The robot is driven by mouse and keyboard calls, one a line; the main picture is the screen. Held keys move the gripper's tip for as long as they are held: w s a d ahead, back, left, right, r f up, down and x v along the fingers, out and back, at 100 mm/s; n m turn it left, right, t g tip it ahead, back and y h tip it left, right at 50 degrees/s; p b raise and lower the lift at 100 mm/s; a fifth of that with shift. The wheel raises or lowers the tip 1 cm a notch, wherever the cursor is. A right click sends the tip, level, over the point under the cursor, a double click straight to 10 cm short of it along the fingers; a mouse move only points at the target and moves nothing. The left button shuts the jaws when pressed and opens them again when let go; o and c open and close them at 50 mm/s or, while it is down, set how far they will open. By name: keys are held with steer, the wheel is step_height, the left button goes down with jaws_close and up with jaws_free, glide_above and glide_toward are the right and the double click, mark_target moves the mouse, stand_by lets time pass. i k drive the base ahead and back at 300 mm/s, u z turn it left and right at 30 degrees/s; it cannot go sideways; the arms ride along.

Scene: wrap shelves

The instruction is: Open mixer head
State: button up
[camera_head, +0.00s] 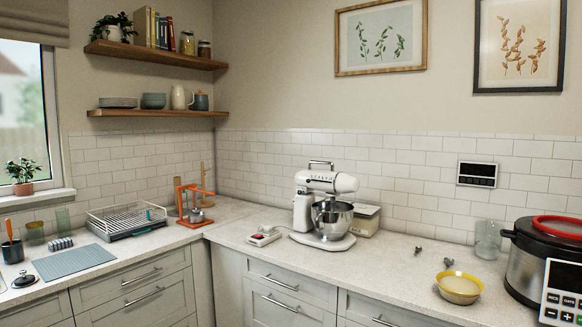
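A white stand mixer (304,210) stands on the counter near the corner, against the tiled wall. Its white head (328,182) looks about level and points right, above a steel bowl (334,220). A dark handle or lever (321,164) arches over the top of the head. The head appears lowered, with the part beneath it reaching into the bowl. My gripper and arm do not show in the head view.
A small white-and-red device (264,236) sits left of the mixer, and a box (366,219) stands behind it at right. Two small metal pieces, a yellow bowl (459,288) and a large cooker (538,268) are farther right. Some bare counter (385,262) lies right of the mixer.

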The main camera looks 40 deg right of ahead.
mark_target(331, 181)
steer(key=k, duration=0.35)
steer(key=u, duration=0.3)
steer(key=i, duration=0.95)
steer(key=z, duration=0.75)
steer(key=i, duration=0.5)
steer(key=z, duration=0.05)
steer(key=k, duration=0.55)
steer(key=z, duration=0.2)
steer(key=i, duration=0.35)
steer(key=u, duration=0.05)
